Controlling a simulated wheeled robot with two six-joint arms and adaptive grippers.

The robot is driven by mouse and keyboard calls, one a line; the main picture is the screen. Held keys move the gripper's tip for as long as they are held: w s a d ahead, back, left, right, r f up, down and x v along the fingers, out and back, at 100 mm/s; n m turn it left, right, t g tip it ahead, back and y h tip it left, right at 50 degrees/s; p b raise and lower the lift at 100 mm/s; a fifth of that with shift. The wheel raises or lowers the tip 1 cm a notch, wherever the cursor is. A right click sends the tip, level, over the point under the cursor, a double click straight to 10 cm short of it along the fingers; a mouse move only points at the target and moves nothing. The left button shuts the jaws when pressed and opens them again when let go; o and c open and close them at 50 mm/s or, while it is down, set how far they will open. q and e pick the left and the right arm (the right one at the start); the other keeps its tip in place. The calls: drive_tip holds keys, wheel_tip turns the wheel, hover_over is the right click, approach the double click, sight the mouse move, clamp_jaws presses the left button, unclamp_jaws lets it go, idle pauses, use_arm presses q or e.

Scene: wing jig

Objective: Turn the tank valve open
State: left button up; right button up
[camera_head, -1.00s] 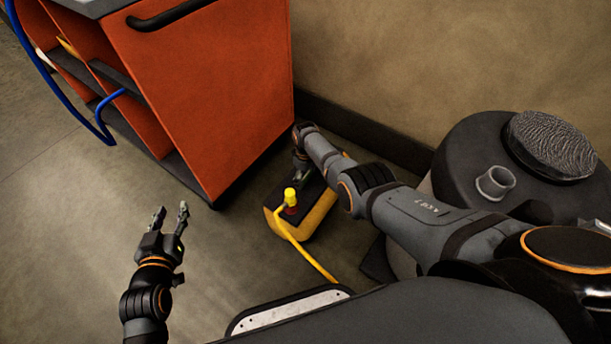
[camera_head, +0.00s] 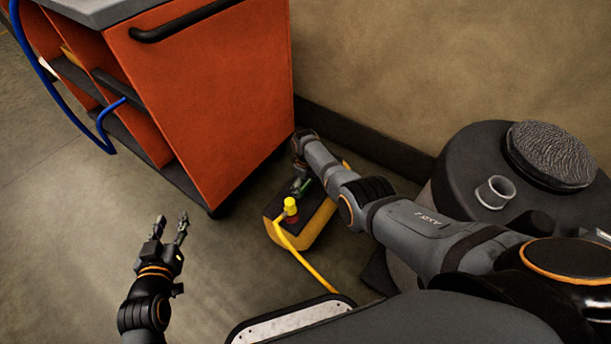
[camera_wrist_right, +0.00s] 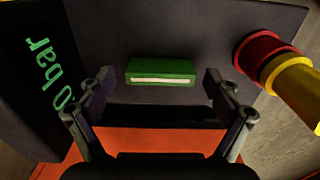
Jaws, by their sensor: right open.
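The tank (camera_head: 322,226) is a yellow box with a dark top, on the floor beside the orange cabinet. Its valve is a small green bar with a pale stripe (camera_wrist_right: 160,79) on the dark top, in the right wrist view. My right gripper (camera_wrist_right: 158,88) is open, with one finger on each side of the green bar and a visible gap to each. In the head view the right arm reaches down over the tank and partly hides the valve. My left gripper (camera_head: 169,228) is open and empty above the floor, left of the tank.
A yellow hose plug (camera_wrist_right: 295,85) sits in a red collar (camera_wrist_right: 262,55) beside the valve. A dark panel (camera_wrist_right: 40,80) reads "0 bar" in green. The orange cabinet (camera_head: 210,90) stands close behind the tank. A dark-topped drum (camera_head: 465,165) is at right.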

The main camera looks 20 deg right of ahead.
sight(305, 185)
wheel_tip(305, 185, up, 11)
drive_tip(key=shift+r, duration=0.2)
drive_tip(key=shift+s, duration=0.1)
idle(0.5)
